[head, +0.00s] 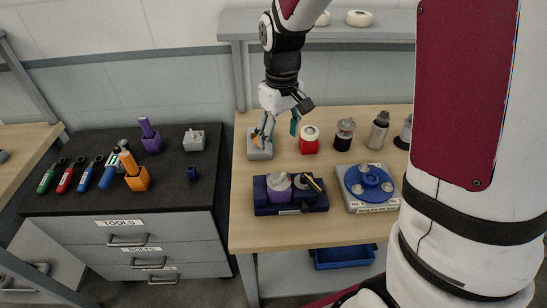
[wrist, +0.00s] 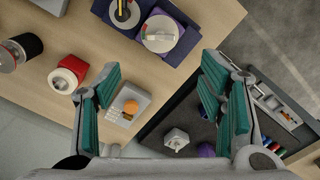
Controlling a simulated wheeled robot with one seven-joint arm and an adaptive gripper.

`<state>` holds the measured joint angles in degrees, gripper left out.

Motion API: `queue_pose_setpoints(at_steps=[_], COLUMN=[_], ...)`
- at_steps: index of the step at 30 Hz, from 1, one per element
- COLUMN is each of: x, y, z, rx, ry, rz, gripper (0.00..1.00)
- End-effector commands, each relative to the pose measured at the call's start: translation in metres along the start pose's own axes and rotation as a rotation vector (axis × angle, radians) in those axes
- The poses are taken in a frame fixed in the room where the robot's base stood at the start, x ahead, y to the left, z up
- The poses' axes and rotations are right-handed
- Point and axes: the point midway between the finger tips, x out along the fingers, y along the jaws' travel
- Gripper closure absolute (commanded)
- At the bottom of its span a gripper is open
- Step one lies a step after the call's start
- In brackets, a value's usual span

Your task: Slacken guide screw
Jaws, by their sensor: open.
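My gripper (head: 268,130) is open and empty above the back left of the wooden table. In the wrist view its green-padded fingers (wrist: 160,88) are wide apart. A grey block (head: 254,153) sits below it, partly hidden by the fingers in the head view. The block (wrist: 142,100) shows an orange round part (wrist: 131,106) and small pale parts on top in the wrist view. I cannot tell which part is the guide screw.
A grey base with a blue disc (head: 369,175) stands right of the fixture. A red jar (head: 309,146) and several other containers line the back. A black-topped tool cabinet (head: 85,200) stands left, with screwdrivers and an orange holder (head: 137,179). A shelf (head: 390,33) hangs behind.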

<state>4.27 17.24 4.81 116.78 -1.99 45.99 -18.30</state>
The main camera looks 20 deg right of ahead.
Motion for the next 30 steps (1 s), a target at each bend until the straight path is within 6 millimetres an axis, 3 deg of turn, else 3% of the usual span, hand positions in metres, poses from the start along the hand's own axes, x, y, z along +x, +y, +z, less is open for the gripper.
queue_pose_setpoints(at_steps=[5,21,30], x=[0.016,0.114,0.137], y=[0.0,-0.001,0.0], z=[0.0,0.001,0.0], rx=[-0.001,-0.002,0.0], ry=[-0.004,-0.005,-0.002], rz=[-0.002,-0.002,-0.001], gripper=[0.37,0.37,0.37])
